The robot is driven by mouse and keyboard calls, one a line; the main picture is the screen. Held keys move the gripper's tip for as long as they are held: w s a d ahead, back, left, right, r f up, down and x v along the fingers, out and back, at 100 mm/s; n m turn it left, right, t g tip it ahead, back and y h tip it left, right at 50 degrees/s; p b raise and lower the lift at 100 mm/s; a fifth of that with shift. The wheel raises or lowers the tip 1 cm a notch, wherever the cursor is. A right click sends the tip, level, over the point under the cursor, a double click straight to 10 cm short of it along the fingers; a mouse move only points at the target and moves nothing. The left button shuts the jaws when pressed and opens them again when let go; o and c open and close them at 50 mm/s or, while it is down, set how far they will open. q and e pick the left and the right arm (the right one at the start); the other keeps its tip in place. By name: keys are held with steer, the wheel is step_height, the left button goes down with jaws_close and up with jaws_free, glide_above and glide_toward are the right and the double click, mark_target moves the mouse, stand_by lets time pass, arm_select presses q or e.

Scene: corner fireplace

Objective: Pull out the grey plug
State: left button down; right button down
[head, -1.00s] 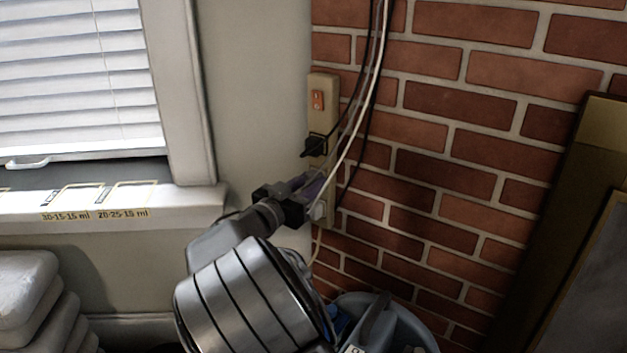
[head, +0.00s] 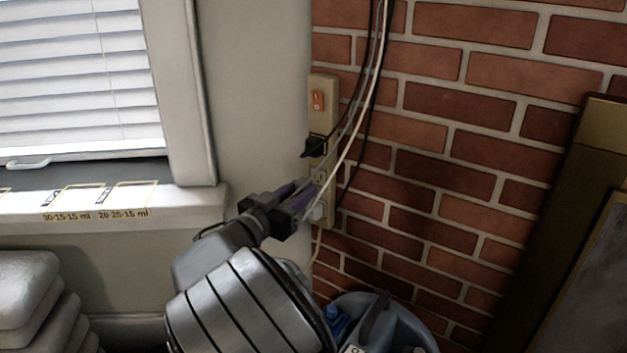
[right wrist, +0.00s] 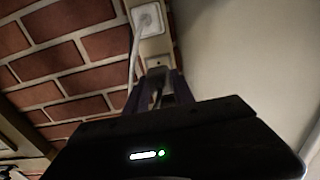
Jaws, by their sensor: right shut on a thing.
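My right gripper (head: 302,194) is shut on the grey plug (right wrist: 158,88), which shows between the purple fingers in the right wrist view. The beige power strip (head: 319,165) stands upright on the brick wall. A bare socket face (head: 320,177) of the strip shows just beyond the fingertips, and the plug appears apart from it. The plug's prongs are too small to make out. A black plug (head: 315,146) sits in the socket above and a white plug (head: 318,211) in the one below. My left gripper is in neither view.
Black, grey and white cords (head: 362,110) run up the brick wall close to the gripper. A windowsill (head: 180,203) juts out at left. White stacked bags (head: 30,295) lie at lower left. Open air lies between sill and strip.

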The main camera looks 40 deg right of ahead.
steer(key=shift+v, duration=1)
